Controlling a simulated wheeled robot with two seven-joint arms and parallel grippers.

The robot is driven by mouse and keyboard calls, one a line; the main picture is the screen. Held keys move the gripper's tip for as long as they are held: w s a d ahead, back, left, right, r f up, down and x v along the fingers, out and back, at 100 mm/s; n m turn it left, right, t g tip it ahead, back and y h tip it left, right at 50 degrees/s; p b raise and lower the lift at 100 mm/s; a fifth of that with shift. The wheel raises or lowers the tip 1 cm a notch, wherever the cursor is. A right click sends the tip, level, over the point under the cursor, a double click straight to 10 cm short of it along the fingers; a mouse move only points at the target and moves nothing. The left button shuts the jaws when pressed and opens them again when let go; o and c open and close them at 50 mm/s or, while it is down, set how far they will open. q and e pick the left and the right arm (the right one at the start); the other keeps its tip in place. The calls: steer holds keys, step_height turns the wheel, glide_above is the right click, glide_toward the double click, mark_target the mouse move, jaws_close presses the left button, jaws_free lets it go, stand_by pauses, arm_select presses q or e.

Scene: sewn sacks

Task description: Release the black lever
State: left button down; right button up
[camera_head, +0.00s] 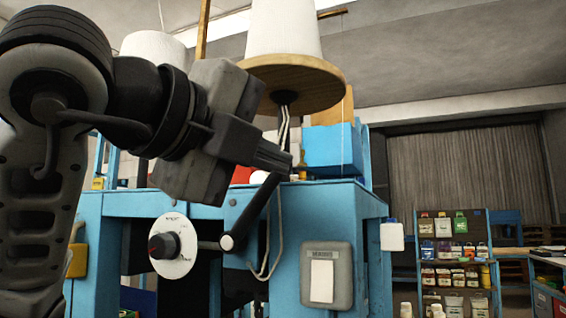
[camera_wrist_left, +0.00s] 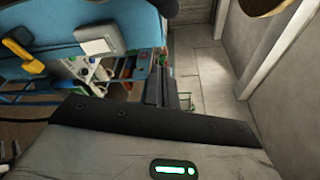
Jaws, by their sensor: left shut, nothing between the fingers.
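The black lever (camera_head: 252,212) is on the front of the blue machine (camera_head: 342,203) in the head view. It slants up to the right from a white-capped pivot (camera_head: 227,242). My left gripper (camera_head: 286,163) comes in from the left, its shut, empty fingertips close by the lever's upper end. Whether they touch it I cannot tell. In the left wrist view the dark fingers (camera_wrist_left: 163,88) point away from the camera, and I cannot clearly make out the lever there. My right gripper is in neither view.
A white dial with a dark knob (camera_head: 170,246) sits left of the lever's pivot. A grey box with a white label (camera_head: 325,277) is to its right, with loose cables between. A large white cone (camera_head: 284,30) stands on a wooden disc above. Shelves of containers (camera_head: 455,250) stand back right.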

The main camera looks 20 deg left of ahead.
arm_select(q)
steer(key=w+p, duration=0.4)
steer(key=w, duration=0.5)
steer(key=shift+a+r+p, duration=0.2)
steer(key=shift+a+p, duration=0.15)
steer(key=shift+a, duration=0.05)
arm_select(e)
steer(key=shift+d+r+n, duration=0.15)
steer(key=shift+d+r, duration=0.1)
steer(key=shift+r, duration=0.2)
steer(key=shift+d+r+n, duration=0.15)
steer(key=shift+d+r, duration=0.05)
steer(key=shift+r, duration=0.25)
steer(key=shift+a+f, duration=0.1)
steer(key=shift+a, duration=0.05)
